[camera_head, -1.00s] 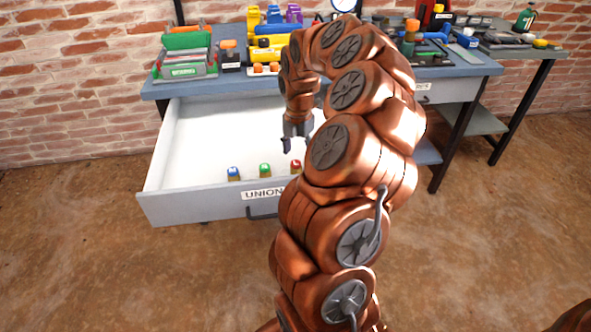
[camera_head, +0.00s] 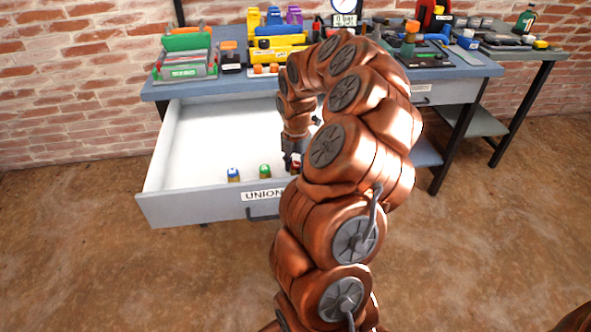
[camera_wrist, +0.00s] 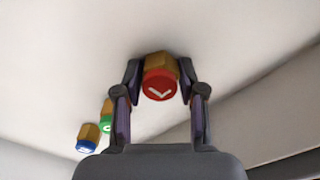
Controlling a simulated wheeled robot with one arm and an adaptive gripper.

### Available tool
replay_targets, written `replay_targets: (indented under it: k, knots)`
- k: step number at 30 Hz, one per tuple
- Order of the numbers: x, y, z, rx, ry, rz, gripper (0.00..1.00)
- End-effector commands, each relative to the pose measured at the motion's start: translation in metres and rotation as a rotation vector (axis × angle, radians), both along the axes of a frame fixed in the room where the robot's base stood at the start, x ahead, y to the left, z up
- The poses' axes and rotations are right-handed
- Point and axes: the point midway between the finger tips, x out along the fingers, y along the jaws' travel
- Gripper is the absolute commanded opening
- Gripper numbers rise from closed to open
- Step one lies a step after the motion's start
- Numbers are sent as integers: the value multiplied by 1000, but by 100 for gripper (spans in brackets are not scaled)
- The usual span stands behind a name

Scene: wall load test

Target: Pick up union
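Three unions, brass with coloured caps, are in the open white drawer labelled UNION (camera_head: 165,185). The blue-capped union (camera_head: 233,174) and the green-capped union (camera_head: 265,170) stand in a row near the drawer front. The red-capped union (camera_wrist: 160,84) is between the two fingers of my gripper (camera_wrist: 160,88) in the wrist view. The fingers are spread, with a narrow gap visible on each side of the red cap. In the wrist view the blue one (camera_wrist: 87,139) and the green one (camera_wrist: 106,121) lie to the left. In the head view my gripper (camera_head: 293,160) largely hides the red union.
The drawer walls surround the unions, with the front panel close to my gripper. The workbench top (camera_head: 200,90) above holds bins, tools and a yellow toolbox (camera_head: 275,50). The drawer's left and rear floor is bare.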

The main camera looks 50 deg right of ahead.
Motion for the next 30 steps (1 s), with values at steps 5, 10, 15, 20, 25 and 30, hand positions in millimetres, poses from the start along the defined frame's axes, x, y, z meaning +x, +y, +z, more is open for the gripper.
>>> replay_targets:
  k: [5,10,15,20,25,30]
  knots:
    - [0,0,0,0,0,0,16]
    - [0,0,0,0,0,0,2]
    - [0,0,0,0,0,0,2]
    - [0,0,6,-1,-1,0,2]
    - [1,-1,25,-2,-5,-1,2]
    - [1,0,54,-2,-3,0,2]
